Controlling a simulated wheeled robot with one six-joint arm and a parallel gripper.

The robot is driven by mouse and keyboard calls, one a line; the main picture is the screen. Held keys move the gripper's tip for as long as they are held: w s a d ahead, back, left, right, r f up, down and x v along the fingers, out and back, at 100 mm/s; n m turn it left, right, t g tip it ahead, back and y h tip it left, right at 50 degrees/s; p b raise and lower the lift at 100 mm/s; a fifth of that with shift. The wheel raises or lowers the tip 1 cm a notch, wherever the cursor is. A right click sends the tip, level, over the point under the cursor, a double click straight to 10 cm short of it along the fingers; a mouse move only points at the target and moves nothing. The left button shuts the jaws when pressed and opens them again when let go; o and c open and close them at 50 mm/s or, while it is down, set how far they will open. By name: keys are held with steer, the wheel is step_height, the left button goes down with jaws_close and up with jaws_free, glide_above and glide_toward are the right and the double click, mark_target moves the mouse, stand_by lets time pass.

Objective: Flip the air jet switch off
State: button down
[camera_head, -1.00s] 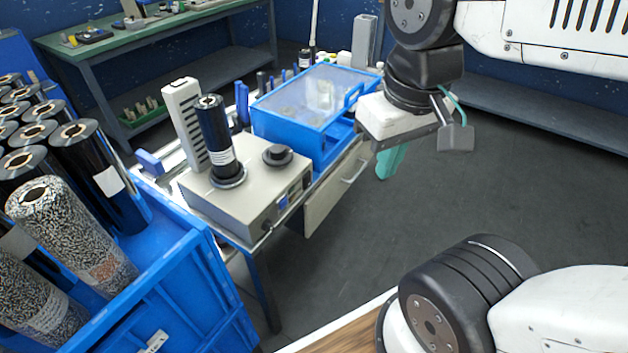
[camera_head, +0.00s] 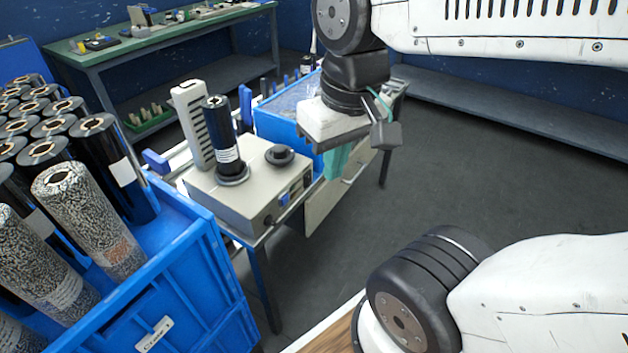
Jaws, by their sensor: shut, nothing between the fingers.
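The beige flow wrapper box (camera_head: 245,190) stands on a bench at the middle left. Its front right face carries a small panel (camera_head: 284,198) with a blue part and a dark knob; I cannot tell which part is the air jet switch. A dark roll (camera_head: 220,130) stands upright on the box, with a black round cap (camera_head: 280,154) beside it. My gripper (camera_head: 334,165), with teal fingers, hangs down to the right of the box and above it in the picture, apart from the panel. Its fingers are together and empty.
A blue bin with a clear lid (camera_head: 285,103) stands behind the box, partly hidden by my arm. A blue crate (camera_head: 165,290) of several film rolls fills the left. The grey floor at right is clear.

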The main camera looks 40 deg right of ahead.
mark_target(308, 180)
steer(key=w+d+f+m+t+y, duration=0.1)
steer(key=w+d+f+m, duration=0.5)
steer(key=w, duration=0.3)
steer(key=w+d+f+m+t+y, duration=0.1)
steer(key=w+d+f+m, duration=0.35)
steer(key=w+f, duration=0.4)
steer(key=w+d+f+m+h, duration=0.1)
steer(key=w+d+f+m, duration=0.1)
steer(key=d+f, duration=0.5)
steer(key=shift+d+f+m, duration=0.35)
steer(key=shift+d+m, duration=0.2)
steer(key=shift+d, duration=0.25)
steer(key=shift+w+a+f, duration=0.4)
steer(key=shift+w+f, duration=0.75)
steer(key=shift+f, duration=0.5)
steer(key=shift+w+a+f, duration=0.45)
steer(key=shift+w+f, duration=0.7)
steer(key=shift+f, duration=0.55)
steer(key=shift+w+a+f, duration=0.4)
steer(key=shift+w+f, duration=0.75)
steer(key=shift+f, duration=0.5)
